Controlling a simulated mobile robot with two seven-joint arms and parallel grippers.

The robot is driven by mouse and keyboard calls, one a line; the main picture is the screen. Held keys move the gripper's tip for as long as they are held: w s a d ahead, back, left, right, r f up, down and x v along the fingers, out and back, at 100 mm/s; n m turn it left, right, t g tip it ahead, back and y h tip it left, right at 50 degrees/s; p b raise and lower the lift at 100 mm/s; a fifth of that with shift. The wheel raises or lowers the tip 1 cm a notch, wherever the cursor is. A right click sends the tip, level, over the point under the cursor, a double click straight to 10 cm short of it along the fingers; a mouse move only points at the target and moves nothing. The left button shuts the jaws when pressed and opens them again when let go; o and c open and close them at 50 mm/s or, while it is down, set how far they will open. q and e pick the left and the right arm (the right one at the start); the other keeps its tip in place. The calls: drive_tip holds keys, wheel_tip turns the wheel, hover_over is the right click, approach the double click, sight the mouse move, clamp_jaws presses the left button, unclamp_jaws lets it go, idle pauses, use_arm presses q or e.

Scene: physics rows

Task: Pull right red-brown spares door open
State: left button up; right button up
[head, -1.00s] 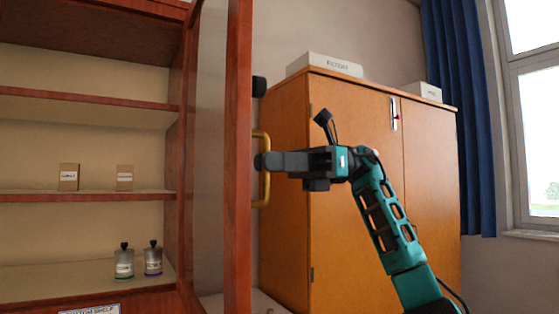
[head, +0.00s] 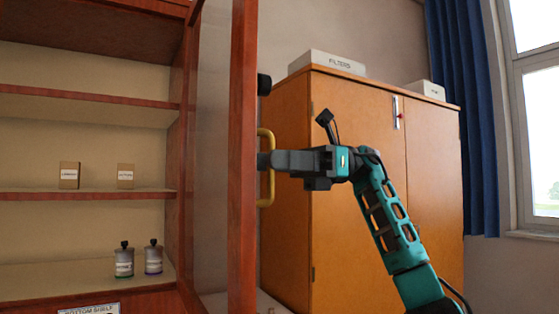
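The red-brown spares door (head: 243,160) stands swung open at the right side of the red-brown cabinet, its glass pane seen at a steep angle. A yellow bar handle (head: 269,192) is on its right face. My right gripper (head: 268,161) comes in from the right, with its fingers at the middle of the handle. The fingers look closed around the bar, though the far finger is hidden. My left gripper is out of view.
The cabinet shelves (head: 90,196) hold two small boxes (head: 69,175) and two jars (head: 124,262). An orange-brown cupboard (head: 355,110) with white boxes (head: 330,63) on top stands behind my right arm. A blue curtain (head: 465,120) and window are at the far right.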

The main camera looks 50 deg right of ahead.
drive_tip(key=shift+s, duration=0.1)
use_arm(q)
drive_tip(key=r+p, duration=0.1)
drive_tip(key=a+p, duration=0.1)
drive_tip(key=p, duration=0.1)
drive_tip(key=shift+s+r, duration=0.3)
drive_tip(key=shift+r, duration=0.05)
use_arm(e)
drive_tip(key=v, duration=1.3)
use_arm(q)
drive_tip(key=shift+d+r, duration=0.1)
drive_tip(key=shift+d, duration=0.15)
